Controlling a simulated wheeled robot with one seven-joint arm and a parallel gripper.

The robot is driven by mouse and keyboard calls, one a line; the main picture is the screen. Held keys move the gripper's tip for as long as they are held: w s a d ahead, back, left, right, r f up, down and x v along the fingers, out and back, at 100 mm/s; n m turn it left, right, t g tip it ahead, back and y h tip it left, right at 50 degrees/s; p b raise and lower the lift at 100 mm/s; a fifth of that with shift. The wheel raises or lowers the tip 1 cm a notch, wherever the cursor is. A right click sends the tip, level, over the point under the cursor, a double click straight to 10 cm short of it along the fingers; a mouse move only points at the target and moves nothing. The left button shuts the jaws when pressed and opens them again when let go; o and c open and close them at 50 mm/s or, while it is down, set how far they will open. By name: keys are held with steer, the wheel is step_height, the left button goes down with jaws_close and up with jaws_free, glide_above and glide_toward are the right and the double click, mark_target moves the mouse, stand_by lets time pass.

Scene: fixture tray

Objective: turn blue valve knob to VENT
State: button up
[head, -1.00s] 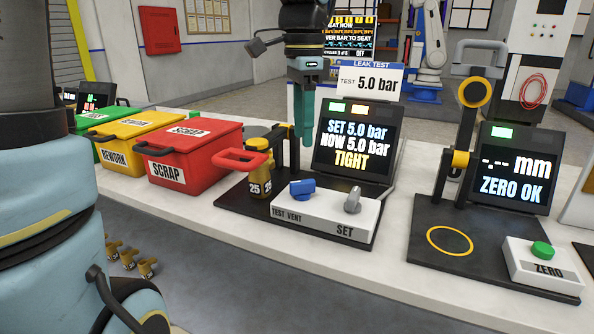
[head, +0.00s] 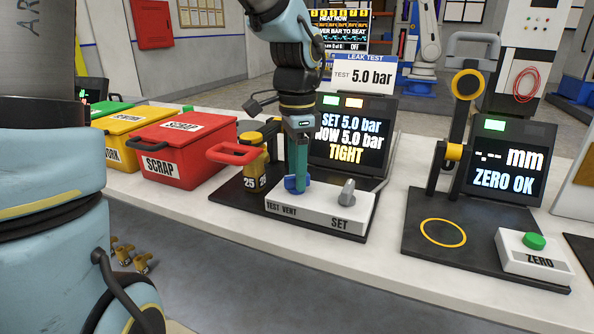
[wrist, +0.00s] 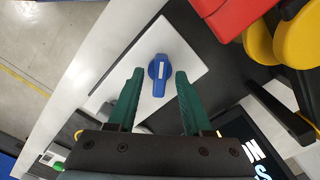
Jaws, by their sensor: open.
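The blue valve knob (head: 290,184) sits on the white control box (head: 318,212), above the printed words TEST and VENT. My gripper (head: 298,188) points straight down over the knob and partly hides it. In the wrist view the blue knob (wrist: 160,78) with its white mark shows in the gap between the two green fingertips of my open gripper (wrist: 158,73). The fingers stand either side of it with space on both sides. I cannot tell whether the tips reach down to the knob's height. The screen (head: 347,138) reads SET 5.0 bar, NOW 5.0 bar, TIGHT.
A grey SET knob (head: 347,192) stands on the same box, right of the blue one. The red SCRAP bin (head: 180,150) is farther left; a gauge stand (head: 452,155) is right.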

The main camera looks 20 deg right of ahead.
jaws_close()
stand_by(0.3)
steer(key=shift+n, duration=0.4)
steer(key=n, duration=0.3)
steer(key=shift+n+p, duration=0.4)
steer(key=n, duration=0.5)
steer(key=shift+n, duration=0.3)
jaws_free()
stand_by(0.3)
